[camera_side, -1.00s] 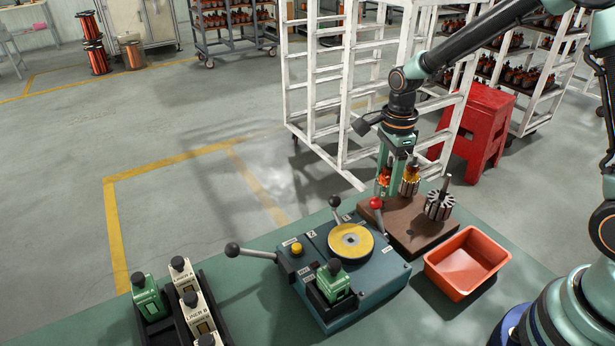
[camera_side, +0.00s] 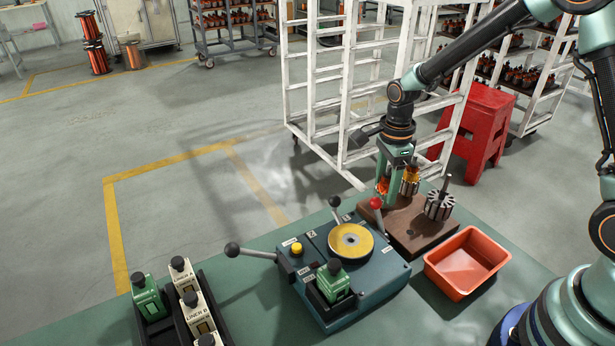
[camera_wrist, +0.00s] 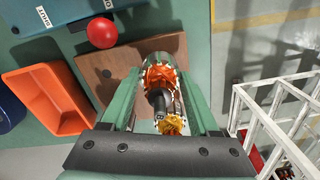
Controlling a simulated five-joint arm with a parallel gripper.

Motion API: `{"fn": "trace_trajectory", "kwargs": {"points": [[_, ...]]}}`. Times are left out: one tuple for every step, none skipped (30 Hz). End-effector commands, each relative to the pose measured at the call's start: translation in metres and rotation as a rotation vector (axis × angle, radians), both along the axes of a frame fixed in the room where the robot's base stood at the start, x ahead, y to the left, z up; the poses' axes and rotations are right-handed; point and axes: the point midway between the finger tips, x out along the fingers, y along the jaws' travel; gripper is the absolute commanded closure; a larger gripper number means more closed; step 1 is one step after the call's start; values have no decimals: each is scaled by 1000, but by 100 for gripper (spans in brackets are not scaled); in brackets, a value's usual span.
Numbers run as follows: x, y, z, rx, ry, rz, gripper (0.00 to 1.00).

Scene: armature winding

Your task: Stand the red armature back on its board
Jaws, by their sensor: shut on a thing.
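My gripper (camera_side: 388,192) is shut on the red armature (camera_side: 382,187), which hangs roughly upright between the fingers over the left part of the brown board (camera_side: 425,243). Its orange-red windings and dark shaft (camera_wrist: 160,78) show between the green fingers in the wrist view. The fingers hide part of it, and I cannot tell whether its foot touches the board. A yellow-wound armature (camera_side: 410,180) stands close beside it to the right. A bare grey armature (camera_side: 439,206) stands upright further right on the board.
A red-knobbed lever (camera_side: 376,203) stands very close to the fingers, in front of the board. The teal winding machine (camera_side: 375,282) with a yellow disc is left of it. An orange bin (camera_side: 468,262) sits in front of the board. A white rack (camera_side: 350,90) stands behind.

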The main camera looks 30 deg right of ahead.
Motion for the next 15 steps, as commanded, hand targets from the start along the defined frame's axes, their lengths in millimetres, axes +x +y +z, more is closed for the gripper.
{"fn": "trace_trajectory", "kwargs": {"points": [[0,0,0,0,-1,0,100],[0,0,0,0,-1,0,100],[0,0,0,0,-1,0,100],[0,0,0,0,-1,0,100],[0,0,0,0,-1,0,100],[0,0,0,0,-1,0,100],[0,0,0,0,-1,0,100],[0,0,0,0,-1,0,100],[0,0,0,0,-1,0,100],[0,0,0,0,-1,0,100],[0,0,0,0,-1,0,100],[0,0,0,0,-1,0,27],[0,0,0,0,-1,0,16],[0,0,0,0,-1,0,4],[0,0,0,0,-1,0,4]]}}
